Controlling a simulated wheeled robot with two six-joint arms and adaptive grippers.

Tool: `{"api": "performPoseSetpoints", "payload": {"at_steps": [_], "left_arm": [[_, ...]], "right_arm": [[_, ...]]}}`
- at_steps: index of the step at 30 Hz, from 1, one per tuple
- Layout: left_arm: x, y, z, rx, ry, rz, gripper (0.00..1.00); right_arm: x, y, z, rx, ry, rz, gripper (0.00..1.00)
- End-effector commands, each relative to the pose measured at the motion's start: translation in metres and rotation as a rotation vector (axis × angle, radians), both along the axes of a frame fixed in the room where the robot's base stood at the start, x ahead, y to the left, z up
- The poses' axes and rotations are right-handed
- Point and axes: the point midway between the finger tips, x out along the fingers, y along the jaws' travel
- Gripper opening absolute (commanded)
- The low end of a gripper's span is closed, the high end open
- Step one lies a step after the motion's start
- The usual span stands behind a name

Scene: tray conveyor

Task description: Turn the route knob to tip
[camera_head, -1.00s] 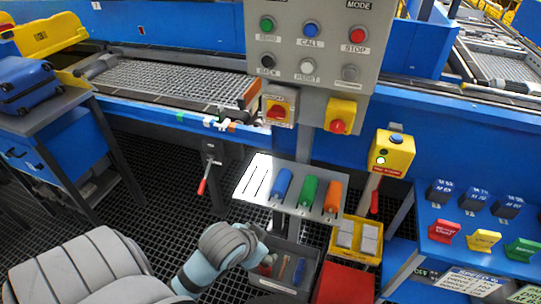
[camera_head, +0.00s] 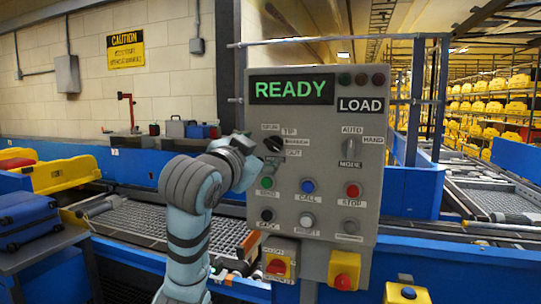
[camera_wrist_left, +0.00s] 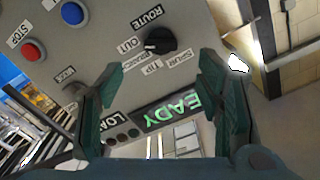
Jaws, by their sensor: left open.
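The route knob (camera_head: 273,145) is a black rotary knob on the upper left of the grey control panel (camera_head: 330,125), ringed by small labels including TIP and OUT. My left gripper (camera_head: 244,144) is raised just left of the knob, partly hiding its left side. In the left wrist view the knob (camera_wrist_left: 160,41) shows upside down beyond and between my two open fingers (camera_wrist_left: 160,78), with ROUTE, OUT and TIP labels near it. The fingers appear empty and apart from the knob. I cannot tell exactly which label it points to. My right gripper is not in view.
The panel display (camera_head: 291,90) reads READY, with a LOAD plate (camera_head: 360,105) beside it. A mode knob (camera_head: 350,148), several buttons and a red-yellow switch (camera_head: 344,269) share the panel. A mesh conveyor (camera_head: 150,222) and blue case (camera_head: 27,218) lie left.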

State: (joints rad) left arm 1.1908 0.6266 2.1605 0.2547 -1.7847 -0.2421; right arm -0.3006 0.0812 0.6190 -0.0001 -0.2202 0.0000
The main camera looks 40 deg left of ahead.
Motion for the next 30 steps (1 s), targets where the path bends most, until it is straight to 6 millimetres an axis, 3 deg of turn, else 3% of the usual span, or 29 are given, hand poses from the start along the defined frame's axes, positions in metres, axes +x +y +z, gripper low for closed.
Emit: {"api": "performPoseSetpoints", "payload": {"at_steps": [3, 9, 20, 28, 30], "left_arm": [[0.033, 0.011, 0.003, -0.005, 0.005, 0.0, 0.6], [0.068, 0.023, 0.003, -0.002, 0.001, -0.001, 0.6], [0.076, 0.026, 0.002, 0.0, -0.001, -0.002, 0.58], [0.076, 0.026, 0.002, 0.0, 0.0, -0.001, 0.15], [0.076, 0.026, 0.002, 0.0, -0.001, -0.001, 0.12]], "right_arm": [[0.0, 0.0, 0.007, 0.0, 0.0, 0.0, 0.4], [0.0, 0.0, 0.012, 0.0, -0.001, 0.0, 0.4], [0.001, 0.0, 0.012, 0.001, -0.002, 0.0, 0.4], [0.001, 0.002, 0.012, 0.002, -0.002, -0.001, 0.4], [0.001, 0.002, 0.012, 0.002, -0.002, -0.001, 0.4]]}}
